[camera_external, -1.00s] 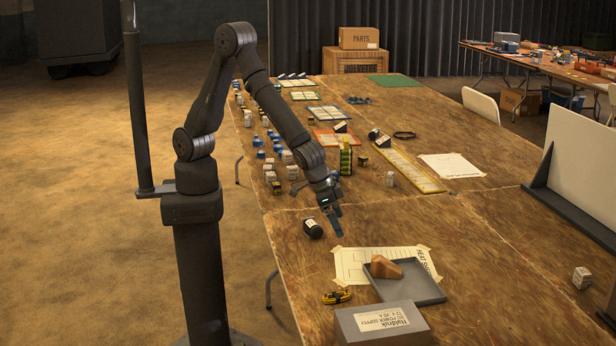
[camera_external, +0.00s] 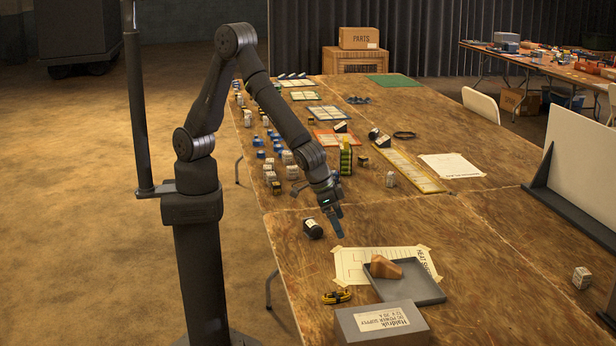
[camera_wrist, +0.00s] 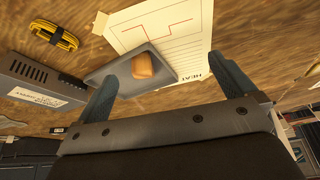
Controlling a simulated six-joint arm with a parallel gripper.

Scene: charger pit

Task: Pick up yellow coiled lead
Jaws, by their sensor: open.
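The yellow coiled lead (camera_external: 336,297) lies on the wooden table near its left edge, beside the grey power supply box. It shows a dark band across its middle in the wrist view (camera_wrist: 54,37), at the upper left. My gripper (camera_external: 339,228) hangs above the table, farther back than the lead and apart from it. In the wrist view my gripper (camera_wrist: 168,88) has its two fingers spread wide with nothing held between them.
A grey tray (camera_external: 428,290) holding a brown block (camera_external: 385,267) overlaps a taped paper sheet (camera_external: 350,262). A black cylinder (camera_external: 312,228) lies near my gripper. Bare table lies left of the sheet.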

